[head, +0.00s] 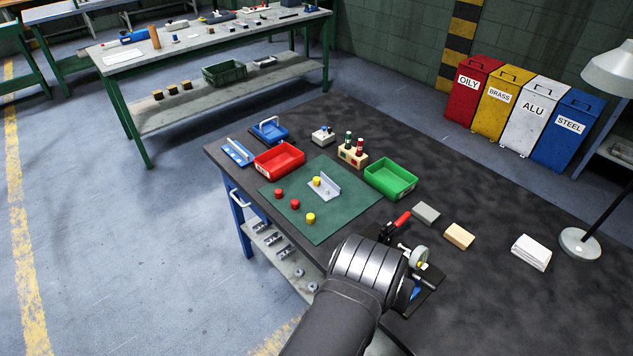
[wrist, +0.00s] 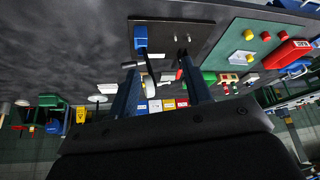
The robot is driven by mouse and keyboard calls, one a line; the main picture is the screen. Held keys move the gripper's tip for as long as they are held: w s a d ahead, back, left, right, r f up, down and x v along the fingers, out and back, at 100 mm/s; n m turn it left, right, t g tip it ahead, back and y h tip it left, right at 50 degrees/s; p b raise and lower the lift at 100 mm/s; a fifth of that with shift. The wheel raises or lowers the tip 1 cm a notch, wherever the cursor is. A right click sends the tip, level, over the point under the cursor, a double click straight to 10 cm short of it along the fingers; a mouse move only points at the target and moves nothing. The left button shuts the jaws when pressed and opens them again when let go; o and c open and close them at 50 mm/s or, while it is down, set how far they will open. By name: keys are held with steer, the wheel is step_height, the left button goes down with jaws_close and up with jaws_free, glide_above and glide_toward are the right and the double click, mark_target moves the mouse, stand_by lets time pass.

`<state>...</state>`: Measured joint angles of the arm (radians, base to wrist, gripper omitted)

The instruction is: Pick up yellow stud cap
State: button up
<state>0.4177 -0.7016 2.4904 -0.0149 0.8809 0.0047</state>
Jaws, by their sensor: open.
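A yellow stud cap (head: 311,218) stands on the green mat (head: 335,225) near its front edge. A second yellow cap (head: 316,181) is at the grey angle bracket (head: 328,188) farther back. Two red caps (head: 280,193) (head: 295,204) are left of the front yellow cap. In the wrist view the front yellow cap (wrist: 248,34) is small, at the upper right. My gripper (wrist: 160,62) is open and empty, its two fingers apart. It is away from the caps, to the mat's right in the head view, where my arm hides its fingers.
A red bin (head: 279,161), green bin (head: 390,179) and wooden block with bottles (head: 353,153) stand around the mat. A fixture with a red handle (head: 401,220) is beside my arm. Grey (head: 426,212) and tan blocks (head: 460,236) lie right.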

steer(key=w+d+r+n+g+h, duration=0.15)
steer(key=w+d+g, duration=0.3)
steer(key=d, duration=0.55)
steer(key=t+y, duration=0.2)
steer(key=t, duration=0.2)
glide_above(316, 180)
steer(key=s, duration=0.2)
steer(key=shift+m, duration=0.45)
steer(key=f, duration=1.6)
steer(key=shift+s+a+f, duration=0.15)
steer(key=shift+a+f, duration=0.15)
steer(key=shift+a, duration=0.05)
steer(key=shift+x, duration=3.1)
steer(key=shift+a, duration=0.15)
steer(key=shift+c, duration=0.5)
jaws_close()
